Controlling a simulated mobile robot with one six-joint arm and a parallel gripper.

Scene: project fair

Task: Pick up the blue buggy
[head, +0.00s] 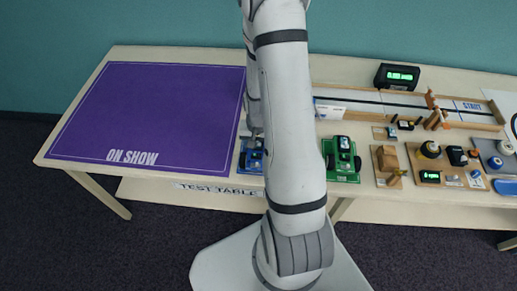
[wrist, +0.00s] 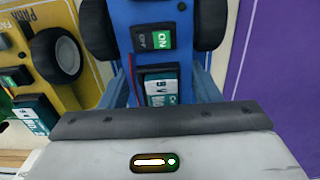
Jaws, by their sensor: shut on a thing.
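The blue buggy (head: 250,160) is at the table's front part, just right of the purple mat, partly hidden by my arm. In the wrist view the blue buggy (wrist: 162,13) fills the middle, with dark wheels, an OFF/ON switch and a teal battery block. My gripper (wrist: 163,78) is shut on it, one finger on each side of its body. In the head view my gripper (head: 257,133) is mostly hidden at the buggy. I cannot tell whether the buggy is clear of the table.
A yellow buggy (wrist: 88,84) stands close on the left in the wrist view. A green buggy (head: 342,175) stands right of my arm. The purple ON SHOW mat (head: 150,105) is empty. A track (head: 350,96) and several small parts fill the right side.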

